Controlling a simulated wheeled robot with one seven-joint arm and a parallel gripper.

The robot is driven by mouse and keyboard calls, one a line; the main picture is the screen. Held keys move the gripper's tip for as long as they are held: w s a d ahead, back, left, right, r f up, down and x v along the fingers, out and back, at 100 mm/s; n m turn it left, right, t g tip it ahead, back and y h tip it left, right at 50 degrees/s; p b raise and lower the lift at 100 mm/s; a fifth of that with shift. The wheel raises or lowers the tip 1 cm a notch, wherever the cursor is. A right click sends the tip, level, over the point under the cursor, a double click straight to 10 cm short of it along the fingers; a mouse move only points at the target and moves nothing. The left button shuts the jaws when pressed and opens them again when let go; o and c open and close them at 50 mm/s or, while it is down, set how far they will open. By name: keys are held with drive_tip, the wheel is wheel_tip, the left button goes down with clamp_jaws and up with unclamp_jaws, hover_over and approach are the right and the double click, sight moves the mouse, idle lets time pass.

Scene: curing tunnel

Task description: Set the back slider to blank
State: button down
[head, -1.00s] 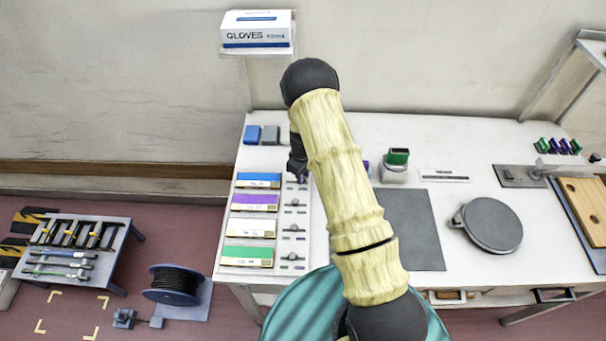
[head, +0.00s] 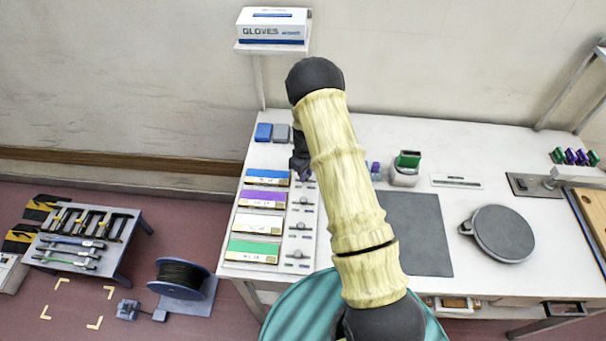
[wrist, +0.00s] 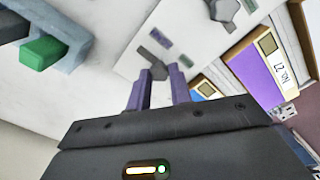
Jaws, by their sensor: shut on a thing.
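My gripper (wrist: 160,92) has purple fingers, shut on the dark grey knob of the back slider (wrist: 152,60) in the wrist view. The fingers hide part of the knob. Small grey and green marks lie beside its track; I cannot read them. In the head view my gripper (head: 303,174) is at the back end of the slider column, right of the blue card, and my arm hides much of the spot. I cannot tell which mark the knob is at.
Blue (head: 267,178), purple (head: 262,199), white (head: 257,223) and green (head: 252,251) cards line the left. Other sliders (head: 299,254) continue forward. Blue and grey blocks (head: 264,132) stand behind. A stamp-like holder (head: 404,174) and grey mat (head: 412,235) are to the right.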

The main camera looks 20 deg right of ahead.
drive_tip(key=c, duration=1.3)
unclamp_jaws()
drive_tip(key=shift+o, duration=0.2)
wheel_tip(320, 180, up, 17)
drive_tip(key=b, duration=0.4)
drive_tip(key=shift+r, duration=0.2)
drive_tip(key=s+a+r+m+t, duration=0.1)
drive_tip(key=s+r+m, duration=0.1)
drive_tip(key=s, duration=1)
drive_tip(key=s+a+r+m+t, duration=0.1)
drive_tip(key=s+m, duration=0.3)
drive_tip(key=s, duration=0.8)
drive_tip(key=shift+a+r+m+t, duration=0.3)
drive_tip(key=shift+a+r+m, duration=0.1)
drive_tip(key=shift+r, duration=0.45)
